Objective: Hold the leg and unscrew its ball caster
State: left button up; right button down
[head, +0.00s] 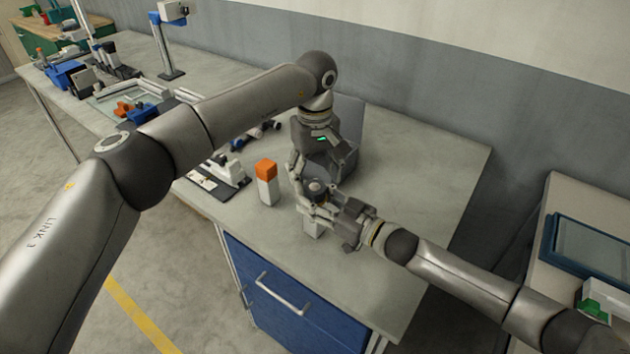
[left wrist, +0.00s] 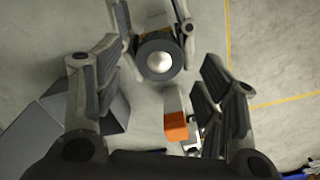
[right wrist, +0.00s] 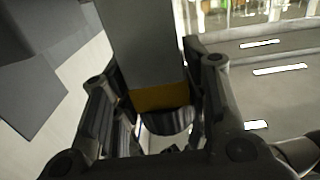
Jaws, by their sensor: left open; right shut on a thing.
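The leg is a pale grey square post (head: 313,229) standing upright at the near part of the table. It has a yellow band (right wrist: 160,97) in the right wrist view. Its ball caster (left wrist: 160,62), a dark ring around a shiny silver ball, faces up at the leg's top. My right gripper (head: 325,206) is shut around the leg from the right, just below the caster. My left gripper (head: 316,180) points down from above, open, with its fingers spread over the caster. In the left wrist view the caster shows between and beyond the fingers. In the head view fingers partly hide the caster.
A white block with an orange top (head: 266,182) stands left of the grippers. A grey panel and bin (head: 347,150) stand behind them. A small white-and-black device (head: 228,172) lies further left. The table's right side is clear. A blue drawer (head: 292,295) is below the front edge.

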jog(key=c, duration=0.7)
grip_release()
jog(key=shift+c, duration=0.2)
jog(key=shift+d, duration=0.1)
